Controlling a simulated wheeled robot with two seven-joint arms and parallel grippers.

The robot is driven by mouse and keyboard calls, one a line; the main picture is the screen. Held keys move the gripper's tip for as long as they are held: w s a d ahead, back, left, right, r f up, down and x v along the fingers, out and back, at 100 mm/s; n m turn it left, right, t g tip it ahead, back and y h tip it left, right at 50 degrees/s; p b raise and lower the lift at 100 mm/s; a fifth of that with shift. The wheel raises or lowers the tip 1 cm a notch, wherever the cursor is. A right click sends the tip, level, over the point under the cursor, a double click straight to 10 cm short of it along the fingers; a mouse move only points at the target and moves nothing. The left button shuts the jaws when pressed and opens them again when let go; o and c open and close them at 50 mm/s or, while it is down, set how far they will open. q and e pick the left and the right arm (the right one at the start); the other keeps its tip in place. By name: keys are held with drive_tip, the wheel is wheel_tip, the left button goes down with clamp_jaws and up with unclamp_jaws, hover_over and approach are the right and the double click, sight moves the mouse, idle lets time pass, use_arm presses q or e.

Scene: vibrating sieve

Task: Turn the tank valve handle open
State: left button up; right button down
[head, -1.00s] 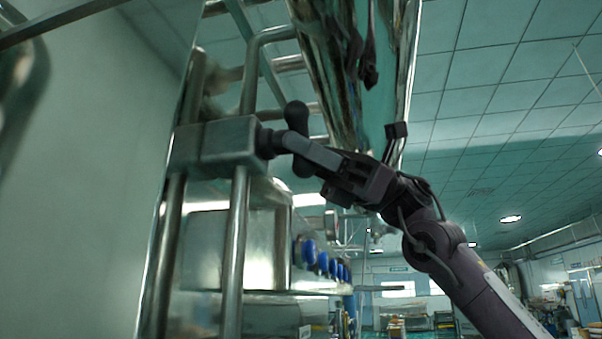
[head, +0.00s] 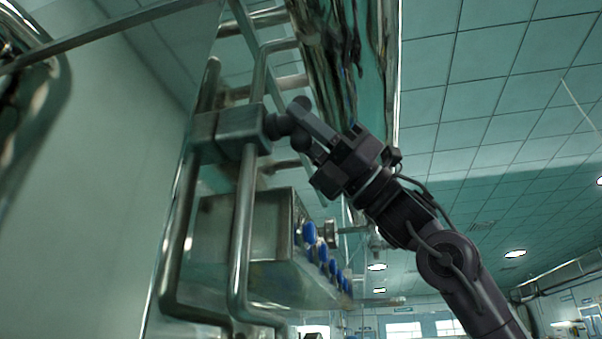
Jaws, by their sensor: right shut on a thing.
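The tank valve handle (head: 301,103) is a small dark bar with rounded ends. It sits on the right side of a grey block-shaped body (head: 228,133), which is mounted across upright steel pipes. My right gripper (head: 304,127) reaches in from the lower right and is shut on the handle. The fingers hide the middle of the handle, so its exact angle is hard to tell. My left gripper is not in view.
A large shiny steel tank (head: 345,65) stands just behind my right gripper. Steel pipes (head: 243,235) run up at the left. Below is a steel box (head: 246,225) with a row of blue knobs (head: 309,232). The space at the right is open.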

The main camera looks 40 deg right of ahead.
sight(309, 136)
drive_tip(key=shift+a+f+m, duration=0.1)
drive_tip(key=shift+m, duration=0.2)
drive_tip(key=c, duration=1.3)
unclamp_jaws()
drive_tip(key=b+v, duration=0.3)
drive_tip(key=v, duration=0.4)
drive_tip(key=shift+d+f, duration=0.25)
